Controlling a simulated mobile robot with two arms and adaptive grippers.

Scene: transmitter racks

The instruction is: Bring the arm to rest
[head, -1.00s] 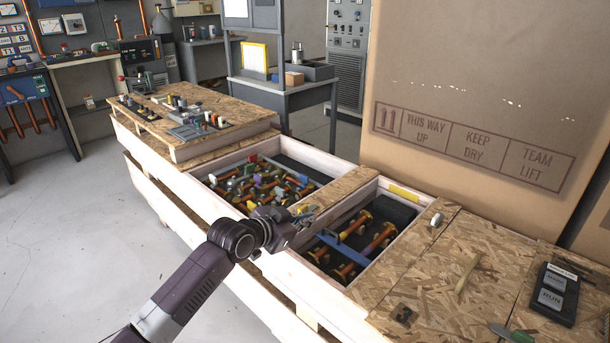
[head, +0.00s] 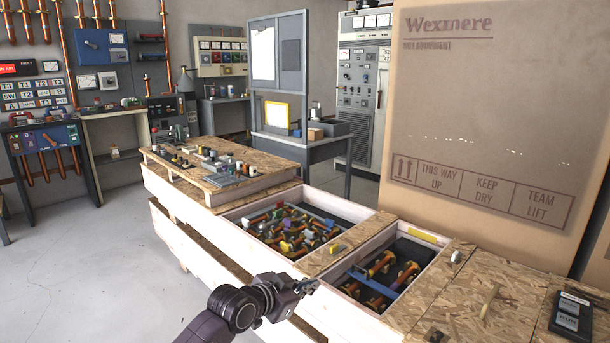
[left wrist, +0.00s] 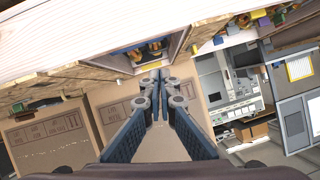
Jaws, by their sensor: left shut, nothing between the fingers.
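My left gripper (head: 306,287) is shut and empty. In the head view it is in front of the wooden crate (head: 262,259), near its front edge, with the arm coming up from the bottom. In the left wrist view the gripper's two blue-grey fingers (left wrist: 163,82) meet at their tips, with nothing between them. My right gripper is not in view.
One crate bay (head: 338,208) holds many small coloured parts. Another holds copper-coloured pieces and a blue bar (head: 372,283). A tall cardboard box (head: 490,110) stands behind on the right. A black switch box (head: 571,315) lies at the right. Open floor (head: 90,270) is at the left.

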